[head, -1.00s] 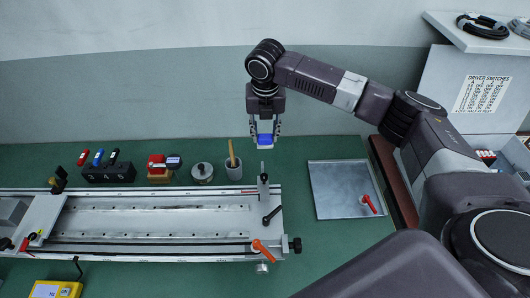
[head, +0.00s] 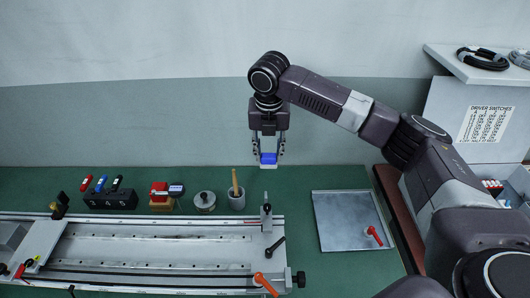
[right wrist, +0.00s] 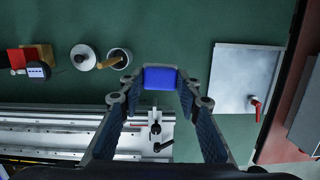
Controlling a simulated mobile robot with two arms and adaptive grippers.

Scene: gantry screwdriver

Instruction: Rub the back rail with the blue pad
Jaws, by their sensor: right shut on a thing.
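The blue pad (head: 268,158), with a pale underside, is held between the fingers of my right gripper (head: 268,157). In the right wrist view the blue pad (right wrist: 160,78) sits squarely between both fingertips. The pad is in the air, apart from the rail, and shows beyond the bed's right end portion. The back rail (head: 160,217) is the long light metal strip along the far edge of the bed; it also shows in the right wrist view (right wrist: 50,109). My left gripper is not in view.
A cup with a wooden handle (head: 236,198), a round knobbed weight (head: 204,202), a red block (head: 158,192) and a black holder (head: 110,198) stand behind the rail. An upright post (head: 266,216) rises at the bed's right end. A metal tray (head: 345,225) lies right.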

